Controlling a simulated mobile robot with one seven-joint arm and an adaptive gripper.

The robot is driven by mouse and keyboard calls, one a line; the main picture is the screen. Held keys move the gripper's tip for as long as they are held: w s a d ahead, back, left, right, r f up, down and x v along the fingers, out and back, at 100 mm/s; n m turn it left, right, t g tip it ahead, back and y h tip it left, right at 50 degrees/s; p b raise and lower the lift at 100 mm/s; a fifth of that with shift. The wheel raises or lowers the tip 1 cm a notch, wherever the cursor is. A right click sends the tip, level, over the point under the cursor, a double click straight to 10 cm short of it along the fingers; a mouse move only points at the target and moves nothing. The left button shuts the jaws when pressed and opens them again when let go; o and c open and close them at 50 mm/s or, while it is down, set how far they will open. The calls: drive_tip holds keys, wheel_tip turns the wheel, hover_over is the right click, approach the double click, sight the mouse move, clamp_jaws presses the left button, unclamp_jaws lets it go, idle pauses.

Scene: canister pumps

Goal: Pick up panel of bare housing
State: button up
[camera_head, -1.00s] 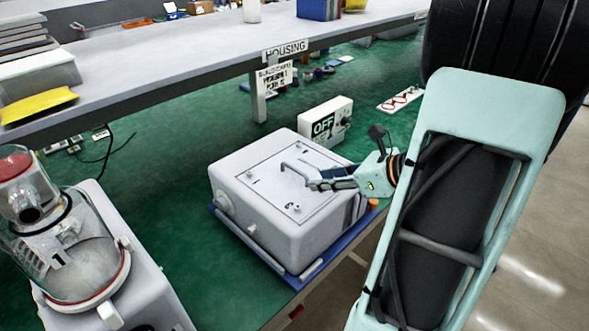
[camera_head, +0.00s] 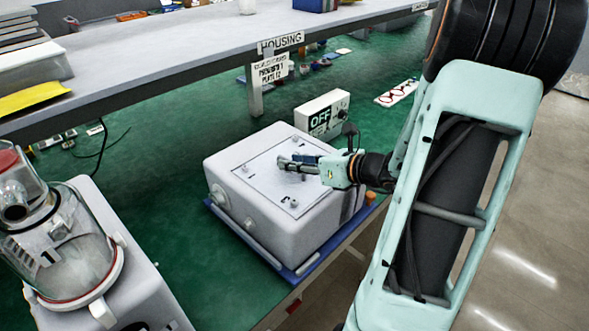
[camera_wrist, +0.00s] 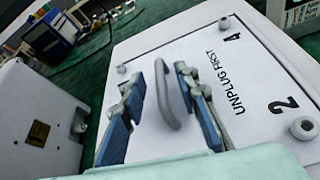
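The bare housing (camera_head: 300,235) is a white box on a blue tray (camera_head: 292,272). Its flat panel (camera_head: 256,176) lies on top, with several small corner fasteners. In the wrist view the panel (camera_wrist: 235,75) reads "UNPLUG FIRST" and has a raised grey handle (camera_wrist: 166,96). My gripper (camera_head: 282,163) is over the panel and hides most of the handle in the head view. In the wrist view my gripper (camera_wrist: 160,105) is open, with one blue-padded finger on each side of the handle. Gaps show between the fingers and the handle.
A control box (camera_head: 322,114) reading "OFF" stands behind the housing. A canister pump (camera_head: 75,245) stands at left. A shelf (camera_head: 180,55) with a "HOUSING" label runs above the green bench (camera_head: 160,170). The bench between pump and housing is clear.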

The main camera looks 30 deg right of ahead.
drive_tip(key=shift+x, duration=1.05)
clamp_jaws()
drive_tip(key=shift+r, duration=0.15)
